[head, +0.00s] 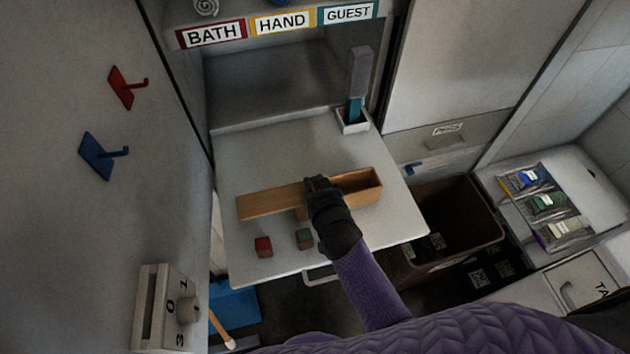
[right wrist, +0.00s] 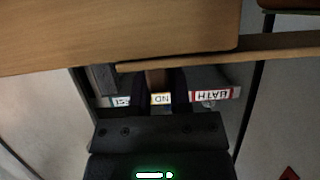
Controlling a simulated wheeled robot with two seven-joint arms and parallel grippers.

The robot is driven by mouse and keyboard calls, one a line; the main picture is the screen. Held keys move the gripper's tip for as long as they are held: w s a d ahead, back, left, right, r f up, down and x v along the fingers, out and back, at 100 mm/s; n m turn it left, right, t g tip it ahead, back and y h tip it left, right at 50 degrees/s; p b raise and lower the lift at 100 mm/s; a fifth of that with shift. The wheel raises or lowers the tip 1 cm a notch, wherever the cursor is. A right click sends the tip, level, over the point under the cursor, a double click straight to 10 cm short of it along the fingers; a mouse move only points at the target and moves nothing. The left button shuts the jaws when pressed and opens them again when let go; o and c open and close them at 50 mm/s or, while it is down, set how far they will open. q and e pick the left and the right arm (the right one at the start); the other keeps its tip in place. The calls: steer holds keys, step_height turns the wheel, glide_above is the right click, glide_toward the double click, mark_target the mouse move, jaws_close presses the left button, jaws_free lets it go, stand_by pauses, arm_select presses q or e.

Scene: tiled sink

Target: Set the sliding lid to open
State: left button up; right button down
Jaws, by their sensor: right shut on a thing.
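A long wooden box (head: 368,196) sits on the white tabletop. Its flat wooden sliding lid (head: 268,203) is drawn far to the left, and the box's hollow shows at the right end. My right gripper (head: 317,184) is over the middle of the box, at the lid's right part, and hides what it holds in the head view. In the right wrist view, my right gripper (right wrist: 160,84) is shut on a small wooden piece (right wrist: 158,77), seemingly the lid's handle, beside the broad wooden surface (right wrist: 120,32). My left gripper is not in view.
A white holder (head: 352,122) with an upright brush stands behind. A dark bin (head: 455,220) is right of the table. The table's back left is clear.

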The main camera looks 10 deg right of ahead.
steer(key=shift+d, duration=0.1)
steer(key=c, duration=0.6)
jaws_free()
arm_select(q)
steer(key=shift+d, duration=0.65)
arm_select(e)
steer(key=shift+o, duration=0.2)
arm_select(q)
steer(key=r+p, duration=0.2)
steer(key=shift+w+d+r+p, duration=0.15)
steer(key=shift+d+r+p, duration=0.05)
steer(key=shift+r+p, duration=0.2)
arm_select(e)
steer(key=v, duration=1)
